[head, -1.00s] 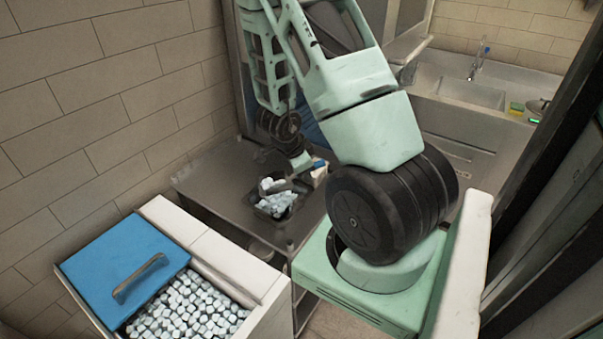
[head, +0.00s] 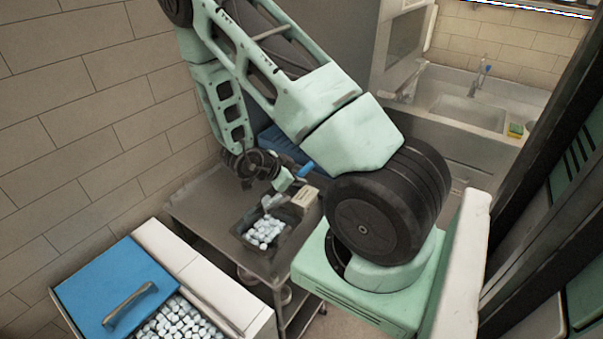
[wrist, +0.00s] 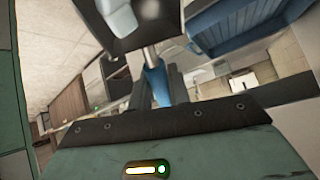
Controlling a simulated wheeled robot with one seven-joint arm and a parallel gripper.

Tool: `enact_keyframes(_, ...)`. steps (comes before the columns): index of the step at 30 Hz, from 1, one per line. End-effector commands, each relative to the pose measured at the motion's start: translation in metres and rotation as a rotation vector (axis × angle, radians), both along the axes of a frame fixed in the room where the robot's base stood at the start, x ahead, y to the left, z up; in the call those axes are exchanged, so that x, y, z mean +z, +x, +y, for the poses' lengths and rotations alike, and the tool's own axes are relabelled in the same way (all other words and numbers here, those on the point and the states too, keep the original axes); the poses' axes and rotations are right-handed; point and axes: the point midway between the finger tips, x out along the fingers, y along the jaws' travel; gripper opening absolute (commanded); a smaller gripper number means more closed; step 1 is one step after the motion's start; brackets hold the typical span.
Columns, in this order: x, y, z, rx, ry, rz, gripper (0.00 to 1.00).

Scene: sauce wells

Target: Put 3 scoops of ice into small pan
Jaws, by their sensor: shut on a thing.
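A small dark pan (head: 245,238) sits on the grey cart top with a heap of white ice cubes (head: 264,230) in it. My gripper (head: 284,181) is shut on a scoop with a blue handle (head: 306,170), just above the pan's far side. The scoop's head (head: 272,202) looks tilted down over the pan; its contents are unclear in the head view. In the wrist view the blue handle (wrist: 156,86) and metal shaft run up to a dark surface with a pale ice piece (wrist: 118,18); I cannot tell whether this is scoop or pan.
A white ice chest (head: 205,275) with a blue lid (head: 115,288) stands at front left, its ice (head: 182,320) partly uncovered. A small pale box (head: 306,200) is right of the pan. The cart top (head: 205,205) is clear to the left. A sink (head: 470,112) is at back right.

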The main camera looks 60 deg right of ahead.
Motion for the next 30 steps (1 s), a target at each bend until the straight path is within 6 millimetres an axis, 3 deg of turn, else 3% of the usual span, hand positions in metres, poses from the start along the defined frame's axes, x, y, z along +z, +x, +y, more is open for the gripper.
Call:
enact_keyframes(6, 0.020, 0.010, 0.015, 0.004, -0.158, 0.105, 0.00)
enact_keyframes(15, 0.032, 0.024, 0.037, 0.001, -0.355, 0.232, 0.00)
enact_keyframes(30, 0.041, 0.030, 0.045, -0.001, -0.439, 0.289, 0.00)
